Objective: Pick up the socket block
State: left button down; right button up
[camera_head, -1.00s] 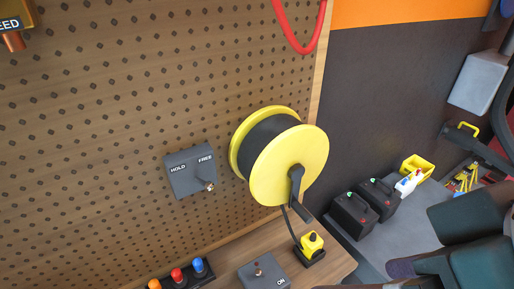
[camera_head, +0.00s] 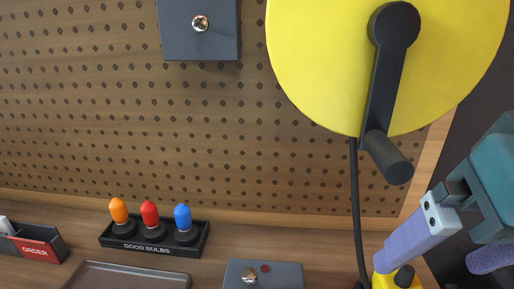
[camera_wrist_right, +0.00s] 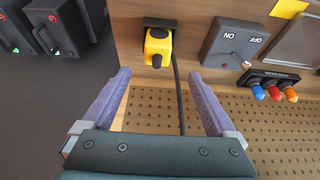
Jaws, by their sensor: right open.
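The socket block is a yellow block with a black knob on top, at the bottom edge of the head view (camera_head: 383,281), partly cut off and partly hidden by a finger. A black cable (camera_head: 357,215) runs down to it from the reel. In the right wrist view the socket block (camera_wrist_right: 157,45) stands in a dark holder, beyond the fingertips and roughly centred between them. My right gripper (camera_head: 430,262) is open and empty, its two purple fingers (camera_wrist_right: 156,76) spread wide. My left gripper is not in view.
The yellow cable reel (camera_head: 320,70) with its black crank (camera_head: 388,90) hangs above the bench. A grey switch box (camera_head: 288,270) sits left of the socket block, then a bulb rack (camera_head: 155,246). Dark boxes (camera_wrist_right: 65,25) show at the wrist view's upper left.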

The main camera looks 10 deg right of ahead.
aim_at(410, 279)
jog(key=b+x, duration=0.1)
jog(key=x, duration=0.3)
jog(key=shift+f, duration=0.2)
jog(key=x, duration=0.1)
jog(key=b+x, duration=0.1)
jog(key=x, duration=0.3)
jog(key=shift+d+b, duration=0.25)
jog(key=shift+b, duration=0.05)
jog(key=shift+c, duration=0.4)
jog(key=c, duration=0.6)
grip_shut()
